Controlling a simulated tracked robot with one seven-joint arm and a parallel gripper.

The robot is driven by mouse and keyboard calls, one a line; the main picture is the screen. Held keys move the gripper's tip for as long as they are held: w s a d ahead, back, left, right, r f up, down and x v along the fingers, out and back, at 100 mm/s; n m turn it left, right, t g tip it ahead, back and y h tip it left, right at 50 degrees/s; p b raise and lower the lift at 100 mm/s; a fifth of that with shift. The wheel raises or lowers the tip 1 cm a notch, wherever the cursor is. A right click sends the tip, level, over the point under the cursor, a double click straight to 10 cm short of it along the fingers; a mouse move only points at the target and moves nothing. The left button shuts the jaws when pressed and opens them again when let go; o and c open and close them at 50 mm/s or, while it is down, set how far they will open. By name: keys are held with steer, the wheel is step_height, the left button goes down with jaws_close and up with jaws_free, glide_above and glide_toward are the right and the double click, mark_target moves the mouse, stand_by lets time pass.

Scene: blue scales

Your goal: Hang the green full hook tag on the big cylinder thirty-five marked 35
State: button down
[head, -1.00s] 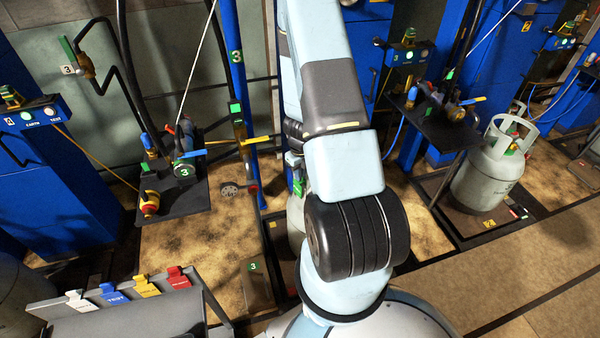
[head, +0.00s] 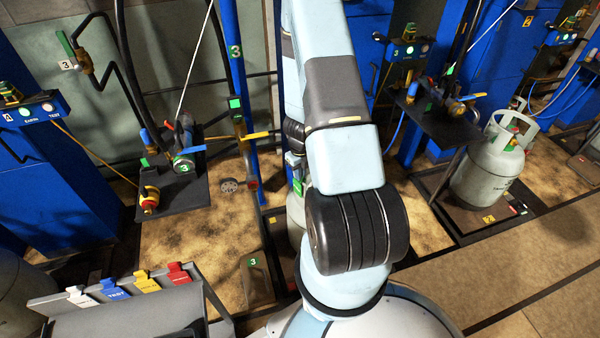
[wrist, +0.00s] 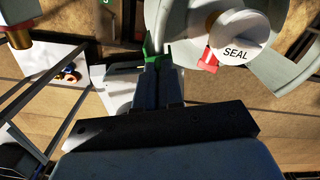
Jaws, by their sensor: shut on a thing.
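My gripper (wrist: 160,72) is shut on the green hook tag (wrist: 154,50) in the wrist view. The tag sits at the fingertips, beside the pale curved collar of a grey cylinder (wrist: 178,22). I cannot tell whether the tag touches the collar. A white cap marked SEAL (wrist: 236,38) and a red tag (wrist: 208,58) are on that cylinder to the right of my fingers. In the head view the green tag (head: 299,187) shows left of my arm, above a mostly hidden grey cylinder (head: 295,222). No 35 mark is readable.
A rack (head: 50,303) with white, blue, yellow and red tags stands at the front left. A black shelf (head: 185,190) with valves is left of my arm. Another grey cylinder (head: 482,175) stands on the right. Blue posts and hoses line the back.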

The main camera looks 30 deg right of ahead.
steer(key=c, duration=1.2)
jaws_free()
steer(key=shift+r, duration=3.8)
